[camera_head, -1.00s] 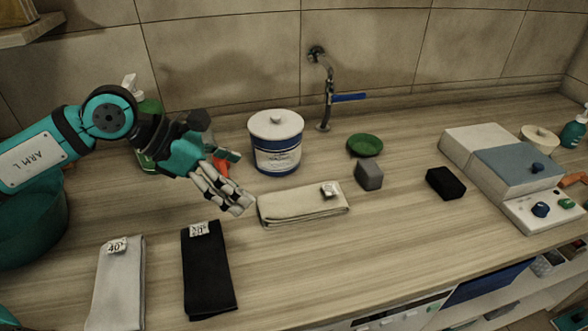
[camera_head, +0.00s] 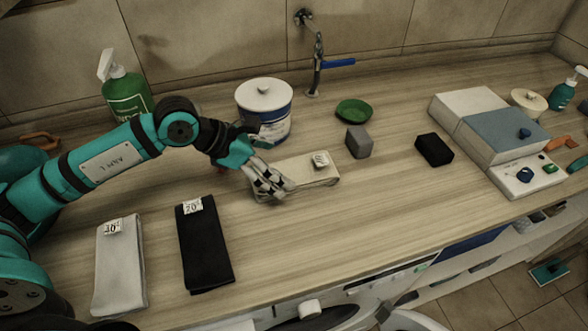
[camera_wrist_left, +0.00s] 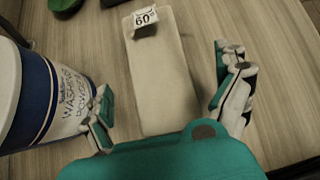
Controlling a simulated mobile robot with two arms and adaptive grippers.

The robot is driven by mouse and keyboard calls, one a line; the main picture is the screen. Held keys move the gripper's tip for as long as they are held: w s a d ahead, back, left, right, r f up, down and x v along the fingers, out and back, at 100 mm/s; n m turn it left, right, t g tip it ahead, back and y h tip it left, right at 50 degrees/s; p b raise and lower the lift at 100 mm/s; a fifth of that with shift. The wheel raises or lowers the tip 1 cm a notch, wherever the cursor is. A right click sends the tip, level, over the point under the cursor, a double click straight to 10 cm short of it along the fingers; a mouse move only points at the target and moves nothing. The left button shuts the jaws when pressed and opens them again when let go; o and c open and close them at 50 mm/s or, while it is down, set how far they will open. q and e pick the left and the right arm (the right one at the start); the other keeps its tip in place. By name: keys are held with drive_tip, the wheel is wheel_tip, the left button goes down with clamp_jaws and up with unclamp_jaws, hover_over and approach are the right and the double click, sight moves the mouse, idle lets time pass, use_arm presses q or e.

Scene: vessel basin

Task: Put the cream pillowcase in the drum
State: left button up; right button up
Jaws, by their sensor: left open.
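The cream pillowcase (camera_head: 310,171) lies folded flat on the counter with a white tag at its far right end. My left gripper (camera_head: 270,187) is open over the pillowcase's left end. In the left wrist view the pillowcase (camera_wrist_left: 160,85) runs between the spread fingers of my left gripper (camera_wrist_left: 168,92), with its "60" tag at the far end. The front of a washing machine (camera_head: 310,309) shows under the counter's front edge, with a dark round opening low in the picture. The drum's inside is hidden. My right gripper is not in view.
A washing powder tub (camera_head: 264,112) stands just behind the pillowcase, close to my left gripper. A black folded cloth (camera_head: 205,250) and a light grey one (camera_head: 119,270) lie in front. A grey block (camera_head: 359,142), black block (camera_head: 434,150) and green dish (camera_head: 353,110) lie to the right.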

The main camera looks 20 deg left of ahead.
sight(287, 168)
use_arm(q)
drive_tip(key=shift+w+d+f, duration=0.15)
drive_tip(key=shift+w+d, duration=0.05)
drive_tip(key=p+x, duration=0.2)
drive_tip(key=x, duration=0.1)
drive_tip(key=shift+w+d+f, duration=0.1)
drive_tip(key=shift+w+f, duration=0.2)
drive_tip(key=shift+w+d+f, duration=0.2)
drive_tip(key=shift+d+f, duration=0.05)
drive_tip(key=shift+f, duration=0.1)
drive_tip(key=c, duration=1.4)
